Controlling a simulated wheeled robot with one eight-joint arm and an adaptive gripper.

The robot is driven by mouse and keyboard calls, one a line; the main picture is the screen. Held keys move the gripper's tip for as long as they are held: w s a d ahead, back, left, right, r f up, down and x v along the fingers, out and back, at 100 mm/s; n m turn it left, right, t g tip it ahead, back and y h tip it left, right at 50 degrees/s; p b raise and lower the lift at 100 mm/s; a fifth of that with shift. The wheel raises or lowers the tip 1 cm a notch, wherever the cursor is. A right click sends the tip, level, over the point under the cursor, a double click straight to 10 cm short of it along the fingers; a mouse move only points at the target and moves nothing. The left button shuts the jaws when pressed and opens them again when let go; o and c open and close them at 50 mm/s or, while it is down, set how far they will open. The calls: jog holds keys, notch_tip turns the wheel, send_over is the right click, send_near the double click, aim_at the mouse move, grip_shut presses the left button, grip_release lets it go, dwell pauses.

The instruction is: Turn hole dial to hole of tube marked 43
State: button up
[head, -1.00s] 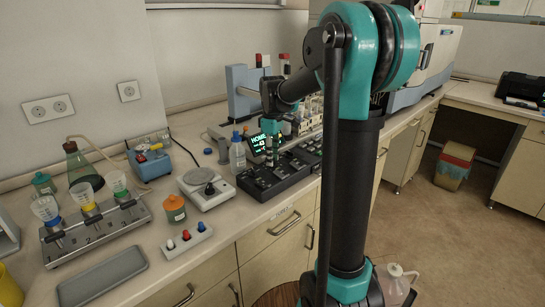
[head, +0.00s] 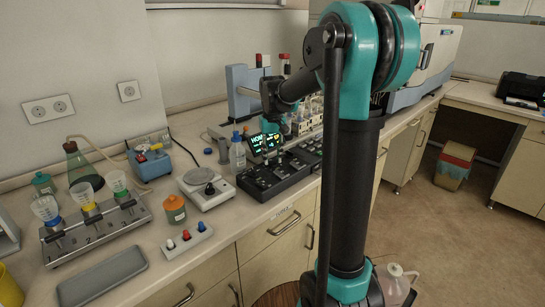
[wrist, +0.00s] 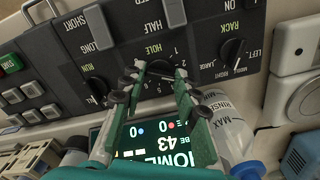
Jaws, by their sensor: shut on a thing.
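The hole dial (wrist: 161,71) is a dark knob on a black control panel, under the label HOLE, with digits around it. In the wrist view the panel appears upside down. My gripper (wrist: 160,74) has its two green fingers shut on the dial, one on each side. The fingers hide part of the digits, so I cannot tell which number the dial points to. The display screen (wrist: 150,135) shows HOME and 43, partly behind the fingers. In the head view the screen (head: 262,142) stands behind the black panel (head: 272,180).
A rack dial (wrist: 232,50) sits beside the hole dial, and another knob (wrist: 97,88) is on its other side. A clear wash bottle (wrist: 232,130) stands close by, also in the head view (head: 237,152). A stirrer (head: 207,188) is left of the panel.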

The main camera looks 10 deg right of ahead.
aim_at(272, 160)
jog(key=shift+m, duration=0.6)
jog(key=o, duration=1.2)
jog(key=shift+c, duration=0.2)
notch_tip(272, 160, up, 12)
